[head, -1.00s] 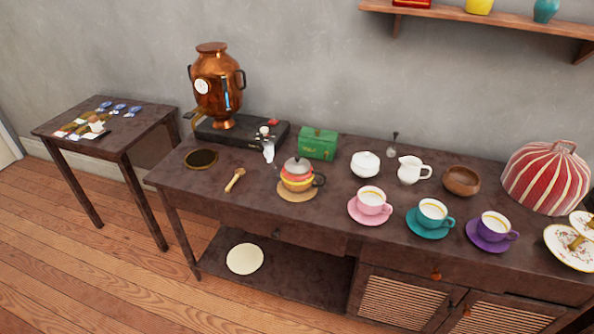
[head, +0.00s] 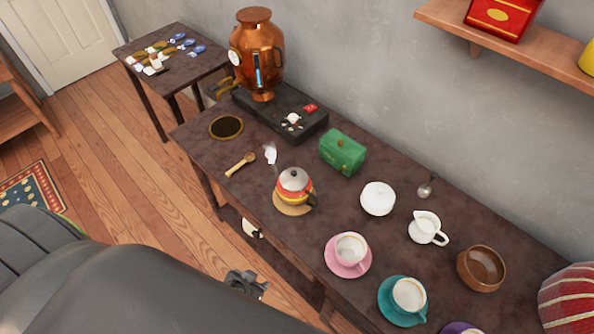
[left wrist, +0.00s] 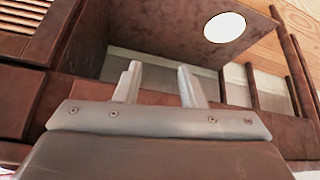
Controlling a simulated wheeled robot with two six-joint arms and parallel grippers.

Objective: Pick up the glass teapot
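A small round teapot (head: 296,189) with red and yellow bands, a silvery lid and a dark handle stands upright on a round tan mat (head: 284,206) on the dark table. I take it for the glass teapot. My left gripper (head: 246,284) is in front of the table's front edge in the head view, apart from the teapot. In the left wrist view its two fingers (left wrist: 160,82) stand apart with nothing between them. The teapot does not show in that view. My right gripper is not in view.
A copper samovar (head: 257,55) stands behind. A pale disc (left wrist: 224,27) lies on the lower shelf.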

